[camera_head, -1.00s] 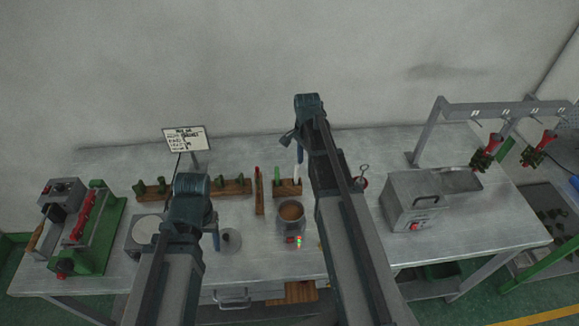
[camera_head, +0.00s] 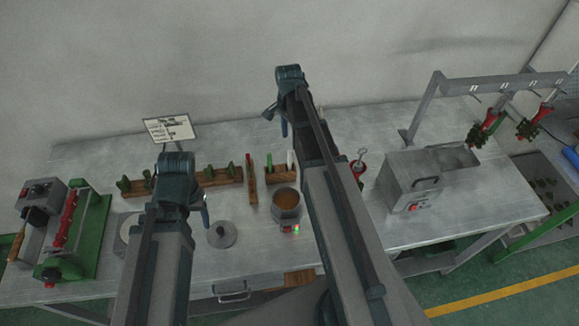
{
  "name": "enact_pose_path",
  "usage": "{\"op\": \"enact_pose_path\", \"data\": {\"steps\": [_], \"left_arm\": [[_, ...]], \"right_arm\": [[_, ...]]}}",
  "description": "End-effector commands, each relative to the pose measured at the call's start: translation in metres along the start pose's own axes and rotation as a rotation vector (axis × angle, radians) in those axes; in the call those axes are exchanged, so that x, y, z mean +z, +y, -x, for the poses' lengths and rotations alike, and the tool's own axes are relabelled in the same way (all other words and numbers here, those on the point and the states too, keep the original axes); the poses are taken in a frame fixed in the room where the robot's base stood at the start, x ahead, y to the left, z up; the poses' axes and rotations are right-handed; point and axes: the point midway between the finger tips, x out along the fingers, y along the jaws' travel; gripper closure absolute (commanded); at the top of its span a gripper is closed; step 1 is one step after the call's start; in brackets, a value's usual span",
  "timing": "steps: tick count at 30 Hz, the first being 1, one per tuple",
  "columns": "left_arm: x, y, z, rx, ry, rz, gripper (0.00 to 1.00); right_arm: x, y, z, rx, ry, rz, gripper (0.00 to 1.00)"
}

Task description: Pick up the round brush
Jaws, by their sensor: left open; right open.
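A brush-like tool with a wooden handle (camera_head: 16,246) and a dark head (camera_head: 37,217) lies at the far left of the table, beside the green clamp machine; it may be the round brush, but it is too small to be sure. My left gripper (camera_head: 204,207) is open and empty above the table, well to the right of that tool and near a grey lid. My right gripper (camera_head: 276,118) is open and empty, high over the back of the table. Both grippers are partly hidden by their own arms.
A green machine with a red part (camera_head: 78,238) stands at the left. A wooden rack of green tools (camera_head: 222,174), a wax pot (camera_head: 287,204) and a grey lid (camera_head: 222,234) stand mid-table. A grey metal box (camera_head: 405,185) stands at the right. A sign (camera_head: 170,130) stands behind.

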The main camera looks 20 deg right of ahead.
Motion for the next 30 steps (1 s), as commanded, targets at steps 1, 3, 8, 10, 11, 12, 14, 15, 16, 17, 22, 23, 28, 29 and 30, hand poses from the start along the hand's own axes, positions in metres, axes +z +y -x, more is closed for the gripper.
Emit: {"op": "enact_pose_path", "data": {"steps": [1,3,8,10,11,12,14,15,16,17,22,23,28,29,30], "left_arm": [[-0.001,0.001,-0.012,0.000,0.000,-0.001,0.39],[-0.001,0.002,-0.022,-0.001,0.000,-0.003,0.39],[-0.003,0.004,-0.045,-0.002,0.000,-0.007,0.39],[-0.003,0.005,-0.054,-0.002,0.000,-0.009,0.39],[-0.004,0.005,-0.058,-0.002,0.000,-0.009,0.39],[-0.004,0.006,-0.064,-0.002,0.000,-0.008,0.39],[-0.004,0.006,-0.070,-0.002,0.000,-0.008,0.39],[-0.004,0.007,-0.072,-0.002,0.000,-0.008,0.39],[-0.004,0.007,-0.074,-0.002,0.000,-0.008,0.39],[-0.004,0.007,-0.074,-0.002,0.000,-0.007,0.39],[-0.004,0.007,-0.073,-0.002,0.000,-0.007,0.39],[-0.004,0.007,-0.074,-0.002,0.000,-0.007,0.39],[-0.005,0.008,-0.084,-0.002,0.000,-0.007,0.39],[-0.005,0.008,-0.087,-0.002,0.000,-0.007,0.39],[-0.005,0.009,-0.092,-0.002,0.000,-0.006,0.39]], "right_arm": [[0.000,0.000,-0.012,0.000,0.000,0.000,0.42],[0.000,0.000,-0.022,0.000,0.000,0.000,0.42],[0.000,0.000,-0.045,0.000,0.000,0.000,0.42],[0.000,0.000,-0.055,0.000,0.000,0.000,0.42],[0.000,0.000,-0.059,0.000,0.000,0.000,0.42],[0.000,0.000,-0.064,0.000,0.000,0.000,0.42],[0.000,0.000,-0.070,0.000,0.000,0.000,0.42],[0.000,0.000,-0.073,0.000,0.000,0.000,0.42],[0.000,0.000,-0.074,0.000,0.000,0.000,0.42],[0.000,0.000,-0.075,0.000,0.000,0.000,0.42],[0.000,0.000,-0.074,0.000,0.000,0.000,0.42],[0.000,0.000,-0.074,0.000,0.000,0.000,0.42],[0.002,0.000,-0.085,0.000,0.000,0.000,0.42],[0.002,0.000,-0.088,0.000,0.000,0.000,0.42],[0.003,0.000,-0.093,0.000,0.000,0.000,0.42]]}}
